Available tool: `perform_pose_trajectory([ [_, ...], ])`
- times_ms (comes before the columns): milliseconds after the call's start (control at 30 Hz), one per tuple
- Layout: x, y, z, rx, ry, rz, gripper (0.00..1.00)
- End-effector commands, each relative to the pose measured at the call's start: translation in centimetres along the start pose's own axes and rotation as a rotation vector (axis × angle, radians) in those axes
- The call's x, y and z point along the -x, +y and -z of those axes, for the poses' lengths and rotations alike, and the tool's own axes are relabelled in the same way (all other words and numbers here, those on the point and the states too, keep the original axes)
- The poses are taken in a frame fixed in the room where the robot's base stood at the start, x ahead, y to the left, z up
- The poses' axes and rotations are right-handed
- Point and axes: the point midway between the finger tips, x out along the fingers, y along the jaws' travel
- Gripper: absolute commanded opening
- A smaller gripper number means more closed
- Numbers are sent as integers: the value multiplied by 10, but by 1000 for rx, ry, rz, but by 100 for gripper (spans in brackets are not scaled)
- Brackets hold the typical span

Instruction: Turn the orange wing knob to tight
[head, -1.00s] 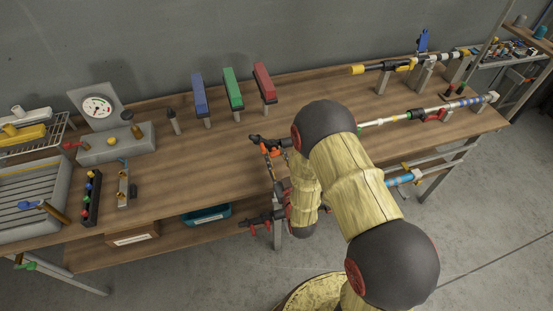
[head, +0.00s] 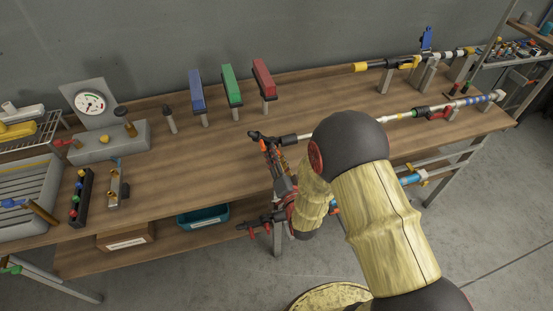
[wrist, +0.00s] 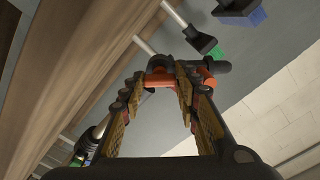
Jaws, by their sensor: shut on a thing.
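The orange wing knob (wrist: 160,79) shows in the wrist view between my fingers, beside a black round fitting. One wing shows near the left fingertip and another orange part by the right fingertip. My gripper (wrist: 160,92) is shut on the knob, its fingers on either side of it. In the head view my gripper (head: 269,150) is at the front of the bench, at the black end of a long rod. There only small bits of orange show, and my arm and fingers hide most of the knob.
The wooden bench (head: 180,180) has blue (head: 197,92), green (head: 231,88) and red (head: 264,80) blocks on posts behind my gripper. A pressure gauge (head: 89,103) stands at the left. Another rod (head: 360,68) lies at the back right. A teal bin (head: 202,215) sits on the lower shelf.

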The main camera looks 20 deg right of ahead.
Motion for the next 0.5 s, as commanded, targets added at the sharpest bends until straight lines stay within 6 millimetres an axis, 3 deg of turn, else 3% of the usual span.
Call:
perform_pose_trajectory([
  [500,0,2,-1,-480,1,0,6],
])
